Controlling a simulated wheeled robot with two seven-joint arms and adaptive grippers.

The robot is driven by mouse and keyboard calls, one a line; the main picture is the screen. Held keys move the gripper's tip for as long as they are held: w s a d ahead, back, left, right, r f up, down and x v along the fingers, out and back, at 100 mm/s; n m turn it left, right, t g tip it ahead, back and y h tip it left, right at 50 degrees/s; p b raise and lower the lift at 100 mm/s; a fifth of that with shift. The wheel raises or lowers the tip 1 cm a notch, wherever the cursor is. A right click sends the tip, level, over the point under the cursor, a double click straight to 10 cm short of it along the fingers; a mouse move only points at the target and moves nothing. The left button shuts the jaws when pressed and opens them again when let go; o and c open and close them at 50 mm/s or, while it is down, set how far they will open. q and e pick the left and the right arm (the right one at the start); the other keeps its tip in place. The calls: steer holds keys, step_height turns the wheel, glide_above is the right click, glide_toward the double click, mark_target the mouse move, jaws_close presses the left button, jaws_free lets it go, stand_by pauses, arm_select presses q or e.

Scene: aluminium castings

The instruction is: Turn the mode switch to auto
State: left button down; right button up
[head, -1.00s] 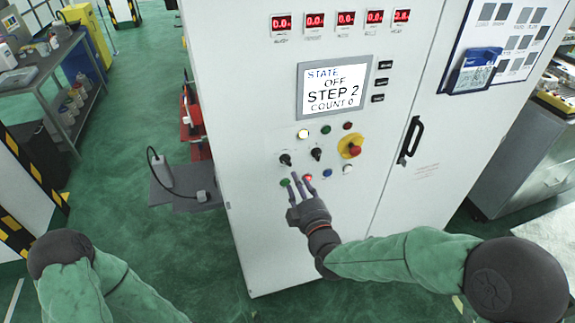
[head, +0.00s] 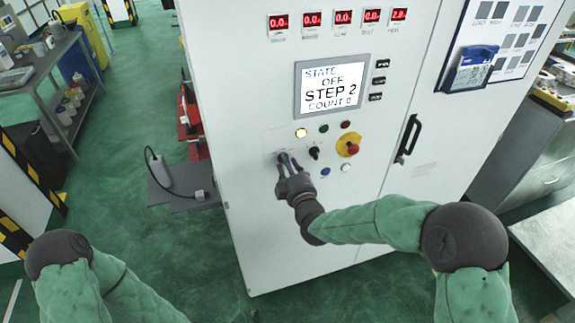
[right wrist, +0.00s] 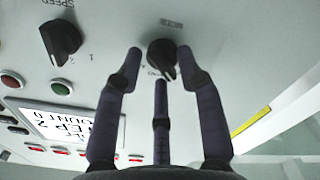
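My right gripper (head: 287,166) is at the knob. In the right wrist view the gripper (right wrist: 160,62) is open, with two fingers on either side of the knob and a third below; gaps show beside it, and contact cannot be told. The display (head: 331,86) reads STATE OFF, STEP 2, COUNT 0. My left gripper is out of view.
A second black knob (right wrist: 60,38), labelled SPEED, sits beside the switch. Near it are a red emergency button (head: 352,148) on yellow, indicator lamps, and blue (head: 325,172) and white (head: 346,168) buttons. A door handle (head: 408,138) is to the right.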

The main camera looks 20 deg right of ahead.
jaws_close()
steer(key=shift+f+m+b, duration=0.2)
steer(key=shift+m+b, duration=4.3)
steer(key=shift+b, duration=0.55)
steer(key=shift+f+m+b, duration=0.15)
steer(key=shift+m+b, duration=4.35)
steer(key=shift+b, duration=0.55)
